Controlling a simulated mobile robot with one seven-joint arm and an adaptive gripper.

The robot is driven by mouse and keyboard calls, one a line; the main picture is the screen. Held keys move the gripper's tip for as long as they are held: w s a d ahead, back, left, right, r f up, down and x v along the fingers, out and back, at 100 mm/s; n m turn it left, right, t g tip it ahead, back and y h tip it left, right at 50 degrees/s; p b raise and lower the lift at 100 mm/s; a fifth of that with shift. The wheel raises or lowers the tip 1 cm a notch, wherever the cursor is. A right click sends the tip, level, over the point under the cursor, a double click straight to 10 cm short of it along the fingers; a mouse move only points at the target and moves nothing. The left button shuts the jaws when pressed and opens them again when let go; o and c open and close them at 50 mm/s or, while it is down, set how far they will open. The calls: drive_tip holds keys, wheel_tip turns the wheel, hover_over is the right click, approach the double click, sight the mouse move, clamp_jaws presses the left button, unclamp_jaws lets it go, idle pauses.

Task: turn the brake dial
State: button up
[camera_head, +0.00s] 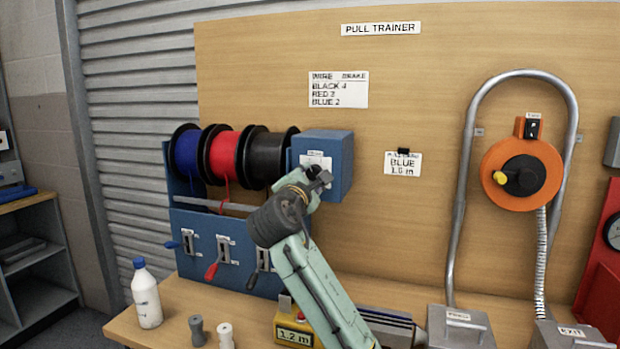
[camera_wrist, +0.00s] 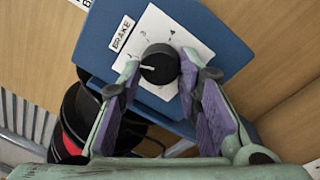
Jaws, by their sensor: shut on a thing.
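The brake dial (camera_wrist: 160,64) is a round black knob with a white pointer mark, on a white scale plate labelled BRAKE. In the wrist view the mark points left; most scale marks are too small to read. The plate is on a blue box (camera_head: 338,150) at the right end of the spool rack. My gripper (camera_wrist: 161,72) is shut on the dial, one finger on each side. In the head view my gripper (camera_head: 317,180) is at the box front and hides the dial.
Blue (camera_head: 187,153), red (camera_head: 224,153) and black (camera_head: 267,158) spools hang left of the box. A sheet (camera_head: 338,89) lists BLACK 4, RED 3, BLUE 2. A card (camera_head: 403,163) reads BLUE 1.0 m. A white bottle (camera_head: 147,296) stands on the bench.

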idle(0.5)
drive_tip(key=o, duration=1.2)
drive_tip(key=shift+c, duration=0.2)
drive_tip(key=v, duration=1.2)
